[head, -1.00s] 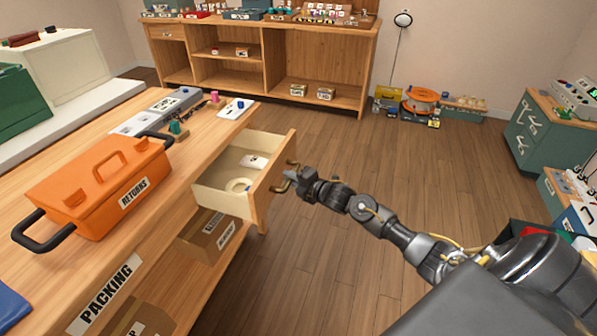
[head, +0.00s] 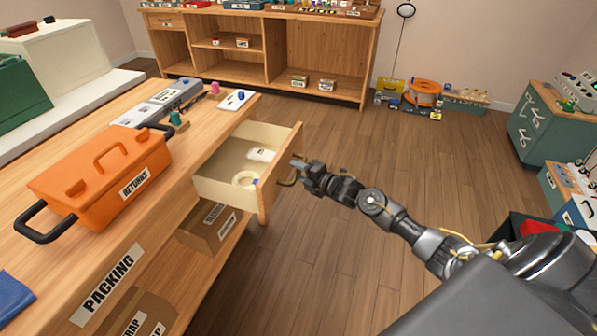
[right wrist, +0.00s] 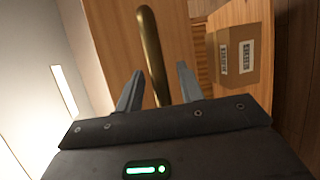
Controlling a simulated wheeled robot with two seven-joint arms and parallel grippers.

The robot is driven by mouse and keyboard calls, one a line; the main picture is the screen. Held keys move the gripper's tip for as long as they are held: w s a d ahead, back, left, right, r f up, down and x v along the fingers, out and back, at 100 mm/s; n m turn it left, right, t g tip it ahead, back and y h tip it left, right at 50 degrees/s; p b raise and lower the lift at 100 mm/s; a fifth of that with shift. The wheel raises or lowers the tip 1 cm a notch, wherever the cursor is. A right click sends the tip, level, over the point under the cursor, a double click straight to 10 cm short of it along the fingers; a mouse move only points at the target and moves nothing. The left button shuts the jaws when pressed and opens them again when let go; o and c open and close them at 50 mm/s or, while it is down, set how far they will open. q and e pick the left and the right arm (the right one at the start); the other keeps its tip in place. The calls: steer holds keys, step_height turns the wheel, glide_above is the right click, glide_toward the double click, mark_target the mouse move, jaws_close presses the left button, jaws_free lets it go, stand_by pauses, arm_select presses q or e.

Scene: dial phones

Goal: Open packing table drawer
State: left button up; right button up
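The packing table drawer (head: 225,190) is pulled out from the table, in the head view left of centre. Its wooden front (head: 279,172) carries a brass handle (head: 287,182). My right gripper (head: 298,163) is at this handle, on the outer side of the drawer front. In the right wrist view, the two fingers of the right gripper (right wrist: 158,80) stand apart, one on each side of the brass handle bar (right wrist: 152,50), with gaps visible beside the bar. Inside the drawer lie a tape roll (head: 244,179) and a white item (head: 261,154). My left gripper is not in view.
The packing table (head: 60,262) bears an orange returns case (head: 100,178). Cardboard boxes (head: 212,226) sit on its lower shelf. A wooden shelf unit (head: 262,55) stands at the back. The floor right of the drawer is clear around my right arm.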

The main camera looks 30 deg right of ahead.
steer(key=shift+s, duration=0.15)
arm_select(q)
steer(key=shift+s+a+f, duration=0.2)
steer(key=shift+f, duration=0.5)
arm_select(e)
steer(key=v, duration=1)
steer(key=shift+s, duration=0.3)
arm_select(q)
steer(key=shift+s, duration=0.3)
arm_select(e)
steer(key=shift+d+r, duration=0.1)
steer(key=shift+d, duration=0.05)
